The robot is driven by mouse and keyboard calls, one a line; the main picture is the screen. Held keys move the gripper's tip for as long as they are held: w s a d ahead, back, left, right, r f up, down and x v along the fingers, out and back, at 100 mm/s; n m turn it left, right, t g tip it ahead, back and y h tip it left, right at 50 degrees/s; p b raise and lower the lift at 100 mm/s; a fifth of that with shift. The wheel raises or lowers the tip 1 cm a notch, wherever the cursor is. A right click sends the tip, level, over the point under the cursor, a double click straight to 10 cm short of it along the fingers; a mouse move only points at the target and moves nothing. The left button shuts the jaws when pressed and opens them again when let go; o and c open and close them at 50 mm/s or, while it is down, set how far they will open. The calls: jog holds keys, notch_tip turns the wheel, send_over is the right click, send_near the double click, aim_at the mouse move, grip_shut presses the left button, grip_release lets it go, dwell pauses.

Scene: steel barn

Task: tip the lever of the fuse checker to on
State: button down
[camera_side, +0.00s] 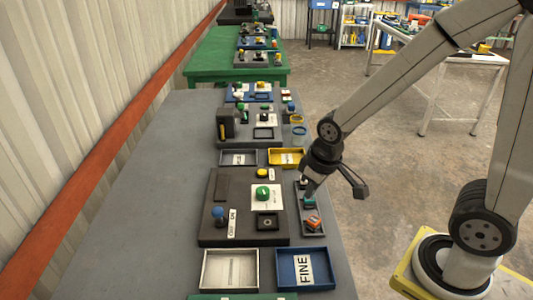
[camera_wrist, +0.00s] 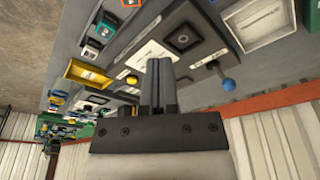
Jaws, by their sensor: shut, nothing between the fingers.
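The fuse checker (camera_side: 247,236) is a dark panel on the grey bench, with a green knob (camera_side: 263,193), a yellow button (camera_side: 262,173) and a square socket (camera_side: 267,222). Its lever has a blue ball (camera_side: 218,212) at the panel's left side, beside a white label (camera_side: 232,224). In the wrist view the blue ball (camera_wrist: 229,84) is right of my fingers, its rod leaning away from its base. I cannot tell which marked side it leans to. My gripper (camera_side: 307,192) is shut and empty at the panel's right side, apart from the lever; its fingers (camera_wrist: 158,65) cover part of the panel.
A narrow tray (camera_side: 315,228) with small coloured parts lies right of the panel, close under my gripper. A grey bin (camera_side: 204,272) and a blue bin (camera_side: 282,284) labelled FINE stand in front. A yellow bin (camera_side: 272,160) is behind. The bench's left part is clear.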

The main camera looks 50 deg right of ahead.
jog(key=w+a+r+n+g, duration=0.1)
jog(key=w+a+r+n, duration=0.1)
jog(key=w+a+n, duration=0.4)
jog(key=n+g+h, duration=0.2)
jog(key=n+h, duration=0.1)
jog(key=n, duration=0.6)
send_near(219, 216)
jog(key=w+a+r, duration=0.2)
jog(key=a, duration=0.5)
jog(key=shift+w+d+f, duration=0.15)
jog(key=shift+w+f, duration=0.05)
jog(key=shift+w, duration=0.05)
jog(key=shift+f, duration=0.1)
jog(key=shift+s+d+f, duration=0.15)
jog(key=shift+d+f, duration=0.95)
jog(key=shift+f, duration=0.45)
jog(key=shift+s+d+f, duration=0.2)
jog(key=shift+d+f, duration=0.85)
jog(key=shift+f, duration=0.55)
jog(key=shift+s+d+f, duration=0.15)
jog(key=shift+d+f, duration=0.95)
jog(key=shift+f, duration=0.45)
